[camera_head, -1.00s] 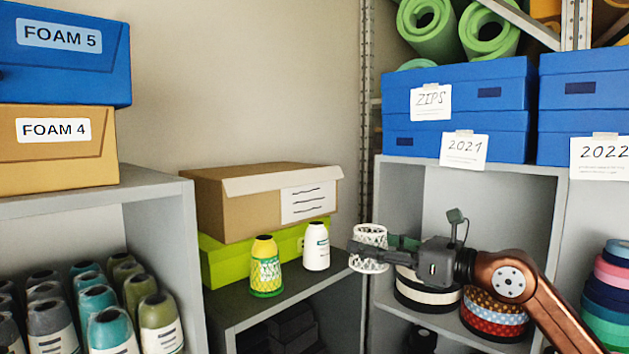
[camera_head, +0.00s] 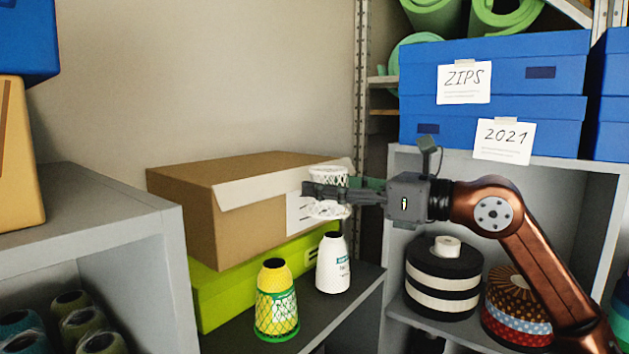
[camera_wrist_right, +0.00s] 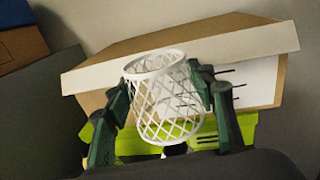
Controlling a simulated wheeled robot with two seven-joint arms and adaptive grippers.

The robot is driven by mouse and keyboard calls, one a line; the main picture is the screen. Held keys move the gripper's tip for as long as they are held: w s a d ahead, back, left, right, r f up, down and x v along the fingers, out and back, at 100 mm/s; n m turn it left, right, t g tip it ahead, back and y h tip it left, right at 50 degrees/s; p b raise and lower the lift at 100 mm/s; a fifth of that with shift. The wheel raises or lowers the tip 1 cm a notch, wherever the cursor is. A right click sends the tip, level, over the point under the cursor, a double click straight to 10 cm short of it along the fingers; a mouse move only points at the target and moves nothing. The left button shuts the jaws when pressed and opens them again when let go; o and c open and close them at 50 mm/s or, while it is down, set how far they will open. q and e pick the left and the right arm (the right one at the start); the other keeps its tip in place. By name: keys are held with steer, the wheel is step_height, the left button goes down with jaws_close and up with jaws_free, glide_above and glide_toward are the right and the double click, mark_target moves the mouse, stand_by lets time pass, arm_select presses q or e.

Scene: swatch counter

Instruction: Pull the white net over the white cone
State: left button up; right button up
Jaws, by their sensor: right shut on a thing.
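The white net (camera_head: 328,210) is an open lattice sleeve. My right gripper (camera_head: 325,191) is shut on it and holds it upright in the air. The white cone (camera_head: 332,268) stands upright on the grey shelf, with a dark tip and a label. The net hangs above the cone, its lower rim close over the tip; whether they touch is unclear. In the right wrist view the net (camera_wrist_right: 166,98) sits between the two fingers, and a dark tip (camera_wrist_right: 176,149) shows below it. My left gripper is not in view.
A yellow cone (camera_head: 275,290) in a net stands left of the white cone. A cardboard box (camera_head: 200,205) on a lime green box (camera_head: 215,295) is close behind. Black and white ribbon rolls (camera_head: 440,285) lie in the right shelf, below blue boxes (camera_head: 500,70).

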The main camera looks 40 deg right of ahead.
mark_target(333, 255)
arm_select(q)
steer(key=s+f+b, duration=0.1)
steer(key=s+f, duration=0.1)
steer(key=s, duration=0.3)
arm_select(e)
steer(key=shift+s+d+f+b, duration=0.1)
steer(key=shift+s+f+b, duration=0.25)
steer(key=shift+f, duration=0.3)
steer(key=shift+s+f+b, duration=0.25)
steer(key=shift+s+f, duration=0.2)
steer(key=shift+f, duration=0.35)
steer(key=shift+w+f+b, duration=0.2)
steer(key=shift+f+b, duration=0.25)
steer(key=shift+b, duration=0.05)
steer(key=shift+s+f+b, duration=0.15)
steer(key=shift+f+b, duration=0.55)
steer(key=shift+f, duration=0.05)
steer(key=shift+f+b, duration=1.3)
steer(key=shift+f, duration=0.1)
arm_select(q)
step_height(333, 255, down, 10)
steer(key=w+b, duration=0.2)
steer(key=b, duration=0.2)
arm_select(e)
steer(key=shift+f, duration=2.45)
